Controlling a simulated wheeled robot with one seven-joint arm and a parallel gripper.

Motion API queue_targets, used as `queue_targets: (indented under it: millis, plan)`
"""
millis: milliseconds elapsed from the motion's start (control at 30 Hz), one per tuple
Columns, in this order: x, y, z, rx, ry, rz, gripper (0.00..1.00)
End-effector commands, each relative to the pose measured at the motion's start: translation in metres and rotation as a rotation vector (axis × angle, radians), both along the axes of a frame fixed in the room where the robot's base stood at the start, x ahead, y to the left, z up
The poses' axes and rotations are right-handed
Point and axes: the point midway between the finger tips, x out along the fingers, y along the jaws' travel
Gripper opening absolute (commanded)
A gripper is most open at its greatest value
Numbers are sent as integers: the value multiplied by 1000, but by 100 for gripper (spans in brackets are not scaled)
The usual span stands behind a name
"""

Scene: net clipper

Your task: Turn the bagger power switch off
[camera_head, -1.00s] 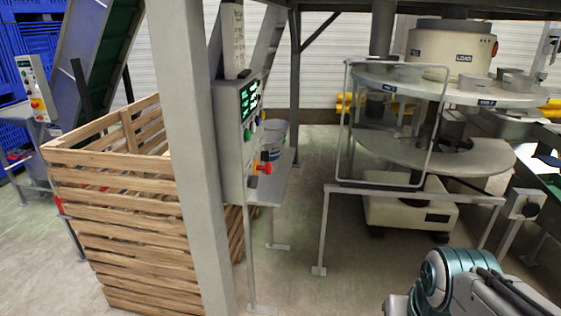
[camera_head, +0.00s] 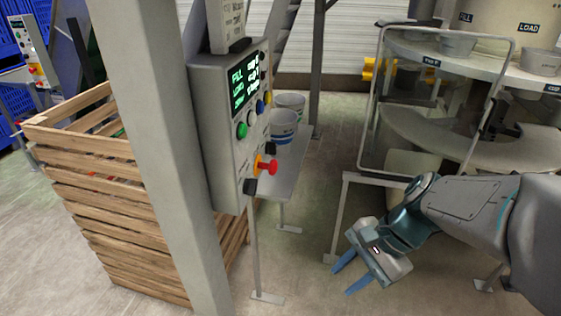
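A grey control box (camera_head: 222,135) hangs beside a grey post, with a green FILL, LOAD display, a green button, a blue button, a red knob on a yellow base (camera_head: 266,165) and a black knob (camera_head: 250,186) near its lower edge. I cannot tell which control, if any, is the bagger power switch; the labels are too small to read. My gripper (camera_head: 346,279) is at the lower right of the box, well apart from it, pointing down and left. Its two blue fingers are spread with nothing between them.
A grey post (camera_head: 178,170) stands just left of the box, before a wooden slatted crate (camera_head: 75,175). A small table (camera_head: 286,165) with buckets (camera_head: 284,127) is behind the box. A round-tiered machine (camera_head: 440,125) with a metal frame stands right. Another control panel (camera_head: 33,65) is far left.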

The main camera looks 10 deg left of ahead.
Motion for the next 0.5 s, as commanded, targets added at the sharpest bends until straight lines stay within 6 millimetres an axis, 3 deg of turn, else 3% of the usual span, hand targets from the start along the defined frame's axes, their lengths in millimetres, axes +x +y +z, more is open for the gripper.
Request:
queue_targets:
  millis: [100,233,500]
  plan:
    - [25,31,3,193,272,-265,32]
    - [62,56,13,401,581,-526,32]
    - [139,65,30,730,1093,-849,32]
